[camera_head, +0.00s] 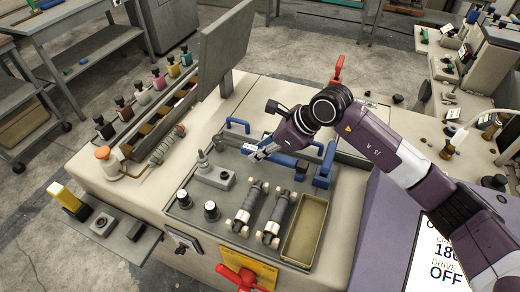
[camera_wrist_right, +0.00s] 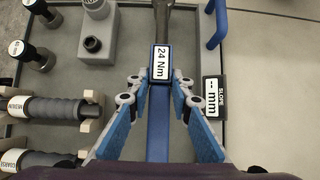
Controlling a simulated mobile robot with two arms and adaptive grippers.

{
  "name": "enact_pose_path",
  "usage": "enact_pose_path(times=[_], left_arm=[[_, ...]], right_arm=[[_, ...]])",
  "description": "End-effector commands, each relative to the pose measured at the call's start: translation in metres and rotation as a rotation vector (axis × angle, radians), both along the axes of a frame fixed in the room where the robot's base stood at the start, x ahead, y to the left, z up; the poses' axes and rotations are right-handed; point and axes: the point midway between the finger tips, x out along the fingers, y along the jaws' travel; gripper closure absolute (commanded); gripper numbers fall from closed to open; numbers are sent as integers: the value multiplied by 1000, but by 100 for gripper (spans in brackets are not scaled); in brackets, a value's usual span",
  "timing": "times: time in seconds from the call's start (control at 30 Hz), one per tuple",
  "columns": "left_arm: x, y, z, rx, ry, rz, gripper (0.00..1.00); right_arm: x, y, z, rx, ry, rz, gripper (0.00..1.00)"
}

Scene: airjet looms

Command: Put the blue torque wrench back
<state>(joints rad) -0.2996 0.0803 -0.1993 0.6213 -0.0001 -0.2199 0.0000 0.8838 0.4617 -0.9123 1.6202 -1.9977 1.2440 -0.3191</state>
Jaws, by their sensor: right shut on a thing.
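In the right wrist view, the blue torque wrench (camera_wrist_right: 158,130) has a "24 Nm" label and a dark shaft running away from me over the grey tool tray (camera_wrist_right: 135,45). My right gripper (camera_wrist_right: 158,100) has its blue-padded fingers on either side of the handle and is shut on it. In the head view, my right gripper (camera_head: 262,152) is low over the back part of the tool tray (camera_head: 185,215). My left gripper is not in view.
The tray holds a grey block with a socket (camera_head: 215,177), black knobs (camera_head: 211,211), rollers (camera_head: 275,217) and a tan bin (camera_head: 305,228). Blue handles (camera_head: 237,123) rise at its back edge. A grey panel (camera_head: 225,45) stands behind; a red knob (camera_head: 240,277) is in front.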

Motion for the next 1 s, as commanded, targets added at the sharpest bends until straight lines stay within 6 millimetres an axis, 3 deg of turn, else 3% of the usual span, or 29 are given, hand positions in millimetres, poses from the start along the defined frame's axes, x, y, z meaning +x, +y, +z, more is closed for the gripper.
enact_pose_path(times=[0.47, 0.5, 0.6, 0.7, 0.87, 1.0], left_arm=[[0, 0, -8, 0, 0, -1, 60], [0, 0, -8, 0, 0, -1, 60], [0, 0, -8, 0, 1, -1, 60], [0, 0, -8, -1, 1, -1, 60], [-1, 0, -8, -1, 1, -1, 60], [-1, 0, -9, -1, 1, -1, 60]], right_arm=[[1, 0, -7, 2, -2, 0, 100], [1, 0, -7, 2, -2, 0, 79], [0, 0, -7, 2, -2, 0, 68], [0, 0, -7, 1, -2, 0, 60], [0, 0, -8, 1, -1, 1, 60], [0, 0, -9, -2, 2, 1, 47]])
